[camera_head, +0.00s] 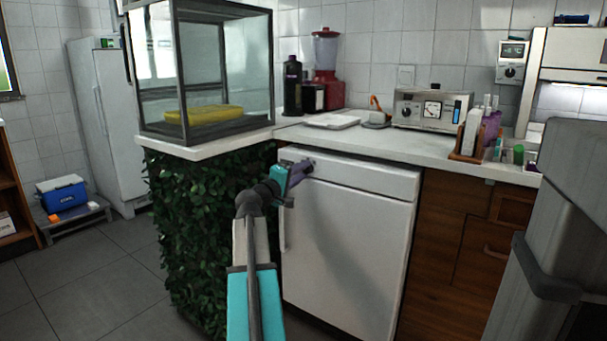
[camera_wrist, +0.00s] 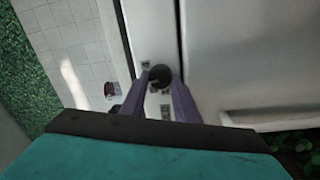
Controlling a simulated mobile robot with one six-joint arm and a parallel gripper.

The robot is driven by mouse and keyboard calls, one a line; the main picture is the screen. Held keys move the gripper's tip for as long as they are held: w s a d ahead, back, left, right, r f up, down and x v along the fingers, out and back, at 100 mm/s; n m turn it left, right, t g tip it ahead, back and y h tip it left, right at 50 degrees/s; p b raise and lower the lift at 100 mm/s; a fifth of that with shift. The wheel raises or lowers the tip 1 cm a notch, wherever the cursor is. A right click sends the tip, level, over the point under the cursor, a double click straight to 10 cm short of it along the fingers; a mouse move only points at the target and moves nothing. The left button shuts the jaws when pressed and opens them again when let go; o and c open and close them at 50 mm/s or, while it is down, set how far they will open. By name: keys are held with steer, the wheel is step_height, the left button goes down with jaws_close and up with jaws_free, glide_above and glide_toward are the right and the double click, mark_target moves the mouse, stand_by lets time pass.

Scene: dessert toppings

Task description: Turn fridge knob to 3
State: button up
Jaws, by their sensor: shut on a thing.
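The white fridge (camera_head: 350,245) stands under the counter, its door shut. Its top panel (camera_head: 375,182) carries the dark round knob (camera_wrist: 160,75), which shows in the wrist view between my fingertips. My gripper (camera_head: 306,167) is at the upper left of the fridge front, and its purple fingers also show in the wrist view (camera_wrist: 160,82). They are shut on the knob, one finger on each side. Small labels show on the panel near the knob, but they are too small to read. My gripper hides the knob in the head view, and I cannot tell its setting.
A glass tank (camera_head: 205,70) stands on the counter above a leafy green panel (camera_head: 205,235), left of my arm. Wooden cabinets (camera_head: 455,255) stand right of the fridge. A device with dials (camera_head: 432,108) sits on the counter. A grey bulky object (camera_head: 565,210) stands at the right.

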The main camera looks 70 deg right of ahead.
steer(key=shift+s, duration=0.4)
steer(key=o, duration=0.9)
steer(key=shift+o, duration=0.7)
steer(key=shift+w, duration=0.15)
steer(key=shift+w, duration=0.1)
steer(key=shift+p+v, duration=0.45)
steer(key=shift+v, duration=0.75)
steer(key=p+v, duration=0.3)
steer(key=v, duration=0.8)
steer(key=shift+a, duration=0.15)
